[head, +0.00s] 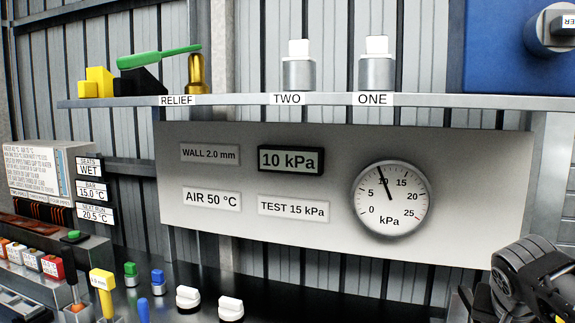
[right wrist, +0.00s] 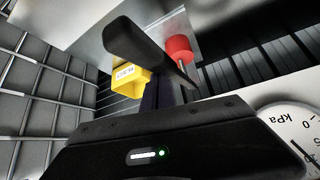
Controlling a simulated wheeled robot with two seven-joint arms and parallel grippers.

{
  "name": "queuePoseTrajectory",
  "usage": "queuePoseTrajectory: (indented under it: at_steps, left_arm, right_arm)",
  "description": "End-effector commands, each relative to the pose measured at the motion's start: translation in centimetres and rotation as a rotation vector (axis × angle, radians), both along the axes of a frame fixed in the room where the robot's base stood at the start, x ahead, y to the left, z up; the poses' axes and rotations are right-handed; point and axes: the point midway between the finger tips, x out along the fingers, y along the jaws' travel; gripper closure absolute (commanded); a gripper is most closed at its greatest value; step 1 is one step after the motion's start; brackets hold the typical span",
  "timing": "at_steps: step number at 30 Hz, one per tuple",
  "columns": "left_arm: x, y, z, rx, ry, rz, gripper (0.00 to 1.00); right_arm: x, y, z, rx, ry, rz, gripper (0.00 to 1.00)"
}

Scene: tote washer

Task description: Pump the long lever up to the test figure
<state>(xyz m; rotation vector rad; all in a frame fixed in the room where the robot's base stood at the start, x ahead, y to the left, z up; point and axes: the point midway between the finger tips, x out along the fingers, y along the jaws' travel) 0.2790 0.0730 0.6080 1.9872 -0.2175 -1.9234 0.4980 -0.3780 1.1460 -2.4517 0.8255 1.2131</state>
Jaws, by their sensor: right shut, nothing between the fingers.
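A panel carries a round gauge (head: 391,200) with its needle near 10 and a display (head: 290,160) reading 10 kPa. A plate on it (head: 293,207) reads TEST 15 kPa. A red knob on a thin rod (right wrist: 178,49) shows in the right wrist view beside my right gripper (right wrist: 152,55); I cannot tell whether it belongs to the long lever. My right gripper is shut and empty; I cannot tell whether it touches the rod. The end of my right arm shows at the lower right of the head view. My left gripper is out of view.
A shelf (head: 225,102) above the panel holds a green-handled lever (head: 158,57), a brass RELIEF fitting (head: 196,72) and two capped cylinders, TWO (head: 299,72) and ONE (head: 376,72). A yellow labelled block (right wrist: 128,80) is close to my right gripper. White knobs (head: 188,297) stand below the panel.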

Motion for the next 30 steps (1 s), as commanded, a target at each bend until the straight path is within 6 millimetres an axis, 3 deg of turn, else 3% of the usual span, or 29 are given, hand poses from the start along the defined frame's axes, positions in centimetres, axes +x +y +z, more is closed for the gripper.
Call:
queuePoseTrajectory:
  at_steps: [30]
  left_arm:
    - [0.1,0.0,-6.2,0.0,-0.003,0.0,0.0]
  right_arm:
    - [0.0,-0.1,-6.7,0.002,0.003,-0.001,1.0]
